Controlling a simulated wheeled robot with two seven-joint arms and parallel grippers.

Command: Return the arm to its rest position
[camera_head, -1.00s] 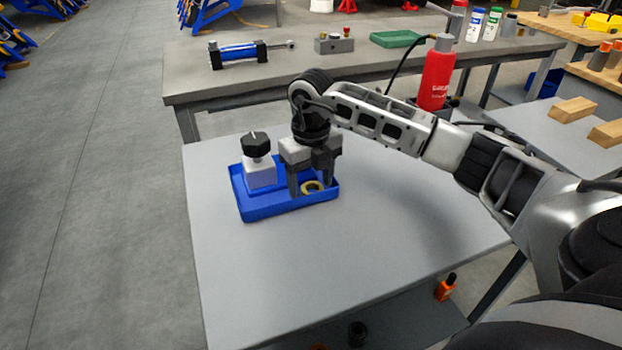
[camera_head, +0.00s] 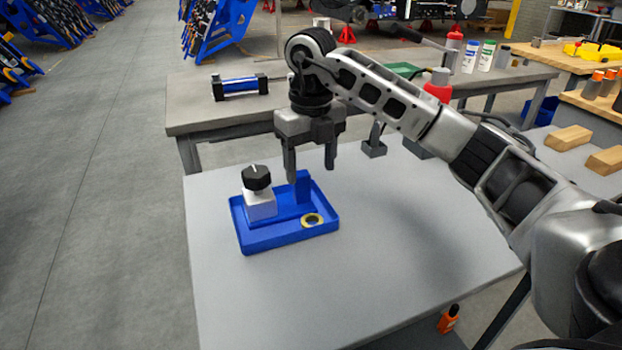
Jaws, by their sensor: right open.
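My right arm reaches in from the right in the head view. Its right gripper (camera_head: 311,172) points down, open and empty, above the back right part of a blue tray (camera_head: 262,247). The tray lies on a grey table. A white block with a black knob (camera_head: 259,205) stands at the tray's left. A brass-coloured ring (camera_head: 312,220) lies flat in the tray's right part, below and in front of the fingers. An upright blue piece (camera_head: 303,187) rises at the tray's back, close by the fingers. My left gripper is not in view.
The grey table (camera_head: 400,250) is clear right of the tray. A workbench behind it carries a blue cylinder (camera_head: 240,87) and bottles (camera_head: 471,56). A red extinguisher-like bottle (camera_head: 438,86) is partly hidden by my arm. Wooden blocks (camera_head: 568,139) lie at the right.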

